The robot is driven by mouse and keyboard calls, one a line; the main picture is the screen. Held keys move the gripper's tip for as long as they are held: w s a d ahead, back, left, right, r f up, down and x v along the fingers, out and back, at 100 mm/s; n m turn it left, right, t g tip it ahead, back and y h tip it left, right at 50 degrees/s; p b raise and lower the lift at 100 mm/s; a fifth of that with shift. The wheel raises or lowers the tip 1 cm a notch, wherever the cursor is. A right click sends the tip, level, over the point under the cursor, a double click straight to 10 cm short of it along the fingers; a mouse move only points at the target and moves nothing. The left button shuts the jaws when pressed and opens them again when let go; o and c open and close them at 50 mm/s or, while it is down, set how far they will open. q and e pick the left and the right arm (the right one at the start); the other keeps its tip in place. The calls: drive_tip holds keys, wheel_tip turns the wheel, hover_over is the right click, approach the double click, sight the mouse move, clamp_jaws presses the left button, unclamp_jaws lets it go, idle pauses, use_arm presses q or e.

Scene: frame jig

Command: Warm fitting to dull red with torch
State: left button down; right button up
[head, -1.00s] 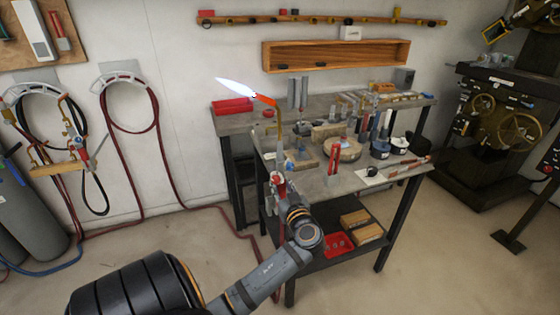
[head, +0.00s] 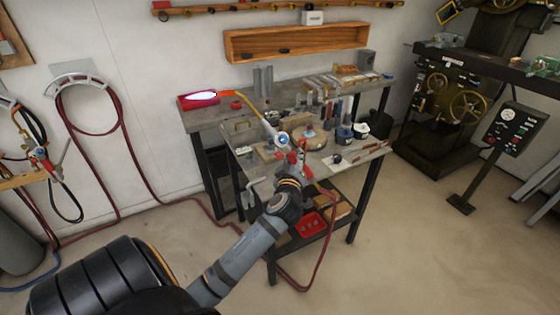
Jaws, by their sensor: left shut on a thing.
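My left gripper (head: 294,166) is shut on the lit torch, over the front part of the workbench. The torch (head: 247,105) has a brass neck that slopes up and left to an orange tip. No piece visibly glows red. My right gripper is not in view.
The bench (head: 352,155) carries several small parts, blocks and dark pots. The red tray (head: 184,103) sits at its back left. A red hose (head: 323,262) hangs to the floor. A dark machine (head: 450,110) stands at the right. The floor in front is mostly clear.

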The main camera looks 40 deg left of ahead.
use_arm(q)
drive_tip(key=w+d+f+n+t+h+b, duration=0.15)
drive_tip(key=w+d+t+h+b, duration=0.55)
drive_tip(key=w+d+h, duration=0.95)
drive_tip(key=w+a+f+t+y+b, duration=0.1)
drive_tip(key=w+a+f+y+b, duration=0.2)
drive_tip(key=w+f+b, duration=0.5)
drive_tip(key=w+b, duration=0.2)
drive_tip(key=b, duration=0.2)
drive_tip(key=shift+a+f+y, duration=0.15)
drive_tip(key=shift+a+y, duration=0.1)
drive_tip(key=shift+y, duration=0.1)
